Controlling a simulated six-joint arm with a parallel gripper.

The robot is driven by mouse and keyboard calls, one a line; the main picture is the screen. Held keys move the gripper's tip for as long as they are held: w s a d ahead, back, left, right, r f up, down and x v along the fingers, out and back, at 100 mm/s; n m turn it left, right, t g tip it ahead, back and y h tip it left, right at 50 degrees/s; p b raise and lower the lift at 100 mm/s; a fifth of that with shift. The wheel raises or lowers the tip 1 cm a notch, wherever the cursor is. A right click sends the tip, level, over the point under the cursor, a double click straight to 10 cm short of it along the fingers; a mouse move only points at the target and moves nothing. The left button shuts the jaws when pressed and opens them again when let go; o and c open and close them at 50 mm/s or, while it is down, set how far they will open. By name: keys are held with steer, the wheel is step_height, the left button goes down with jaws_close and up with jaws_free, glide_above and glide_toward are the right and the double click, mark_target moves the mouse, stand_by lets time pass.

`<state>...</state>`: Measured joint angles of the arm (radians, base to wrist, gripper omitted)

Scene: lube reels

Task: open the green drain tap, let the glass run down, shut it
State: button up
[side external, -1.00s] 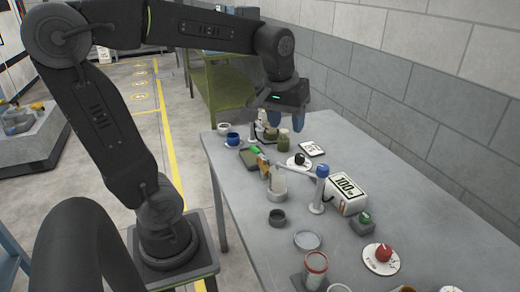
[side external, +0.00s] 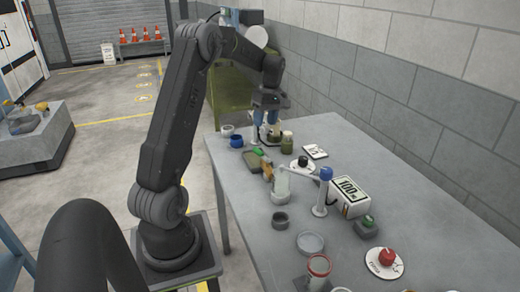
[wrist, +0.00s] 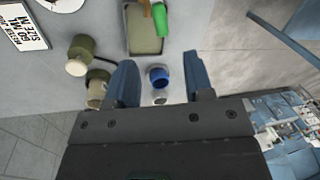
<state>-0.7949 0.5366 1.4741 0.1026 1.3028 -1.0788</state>
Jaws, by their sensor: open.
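The green tap handle (side external: 258,152) is above the small olive tray (side external: 250,161) at the far left of the table. In the wrist view the green handle (wrist: 159,20) lies at the top, over the tray (wrist: 145,40). A clear pale upright piece (side external: 281,184) stands close to it; I cannot tell its liquid level. My gripper (side external: 266,118) is open above the far end of the table, behind the tap and apart from it. In the wrist view my gripper (wrist: 161,82) has empty jaws, with a blue cup (wrist: 158,77) showing between the fingers, below them.
Olive jars (side external: 287,141) stand near my gripper. A black knob on a white disc (side external: 302,162), a blue-topped post (side external: 320,196), a white box (side external: 350,195) and a red knob (side external: 387,256) are to the right. The right rear of the table is clear.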

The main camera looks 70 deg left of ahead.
mark_target(262, 155)
steer(key=f, duration=0.3)
steer(key=s+f, duration=0.1)
steer(key=f, duration=0.3)
steer(key=s+f, duration=0.1)
steer(key=f, duration=0.2)
steer(key=shift+d+f, duration=0.3)
steer(key=shift+f, duration=0.05)
steer(key=shift+c, duration=0.2)
jaws_close()
